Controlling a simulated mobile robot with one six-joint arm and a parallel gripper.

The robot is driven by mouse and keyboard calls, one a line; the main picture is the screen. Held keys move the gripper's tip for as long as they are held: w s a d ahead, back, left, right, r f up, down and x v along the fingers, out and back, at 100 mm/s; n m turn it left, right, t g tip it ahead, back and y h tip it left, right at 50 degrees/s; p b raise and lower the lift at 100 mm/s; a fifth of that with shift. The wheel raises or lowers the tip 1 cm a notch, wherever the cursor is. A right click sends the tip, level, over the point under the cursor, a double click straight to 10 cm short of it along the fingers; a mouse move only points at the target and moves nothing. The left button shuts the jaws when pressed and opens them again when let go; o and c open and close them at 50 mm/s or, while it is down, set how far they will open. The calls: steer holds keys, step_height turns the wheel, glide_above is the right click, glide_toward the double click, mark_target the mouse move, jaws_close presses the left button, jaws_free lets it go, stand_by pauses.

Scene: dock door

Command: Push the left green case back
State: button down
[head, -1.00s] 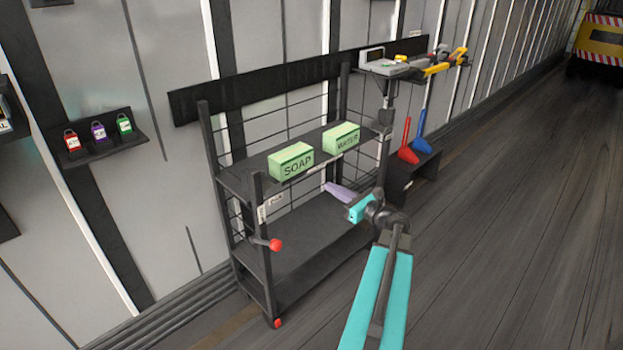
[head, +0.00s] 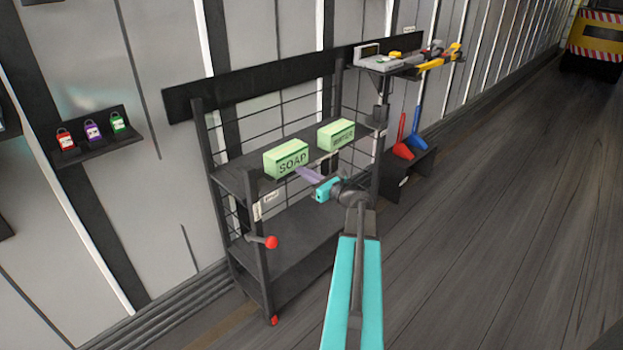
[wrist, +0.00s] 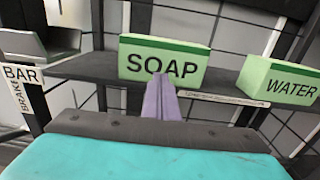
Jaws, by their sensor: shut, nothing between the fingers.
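The left green case (head: 286,158), labelled SOAP, sits on the top shelf of the dark rack near its front edge. It also shows in the wrist view (wrist: 164,62), upright and facing me. My gripper (head: 304,172) is shut and empty, its purple fingers pointing at the SOAP case's front. In the wrist view the fingertips (wrist: 161,84) overlap the case's lower front; I cannot tell whether they touch it. The right green case (head: 336,134), labelled WATER, stands to the right on the same shelf, apart from the SOAP case.
The rack's shelf (head: 240,183) has a front post and a red-knobbed lever (head: 271,242) at left. A ledge with several padlocks (head: 92,132) is on the wall. A red scoop (head: 402,148) and a tool shelf are at right. Open floor lies right.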

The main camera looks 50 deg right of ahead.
mark_target(283, 161)
steer(key=shift+w, duration=1.2)
steer(key=w, duration=0.9)
steer(key=shift+w+d+p, duration=0.25)
steer(key=shift+d+p, duration=0.05)
steer(key=shift+s, duration=0.2)
steer(key=shift+s+a, duration=0.1)
steer(key=shift+s, duration=0.1)
steer(key=s, duration=1.3)
steer(key=shift+s+a, duration=0.15)
steer(key=shift+a, duration=0.1)
